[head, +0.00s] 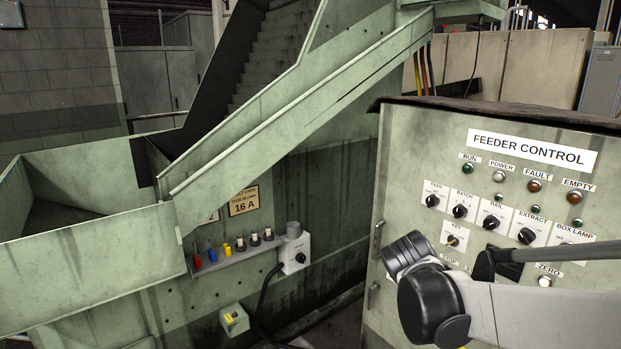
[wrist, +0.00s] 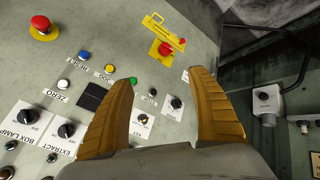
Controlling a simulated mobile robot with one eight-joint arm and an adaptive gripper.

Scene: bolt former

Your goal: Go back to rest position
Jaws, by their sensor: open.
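My gripper (wrist: 164,77) shows in the wrist view, with its two ribbed yellow fingers spread apart and nothing between them. It is over the feeder control panel (wrist: 110,25), which appears upside down there; I cannot tell the exact gap to its face. The key switch (wrist: 140,119) and a black knob (wrist: 176,103) show between the fingers. In the head view my grey arm (head: 433,297) reaches in from the right across the lower part of the panel (head: 400,170). The gripper's fingers do not show in the head view, and the arm covers some lower controls.
A red mushroom button (wrist: 42,26) and a yellow device (wrist: 164,36) stand out from the panel. A green inclined conveyor (head: 300,95) and bin (head: 90,270) fill the left. A shelf (head: 228,262) holds small coloured items. A grey socket box (head: 295,252) has a hanging cable.

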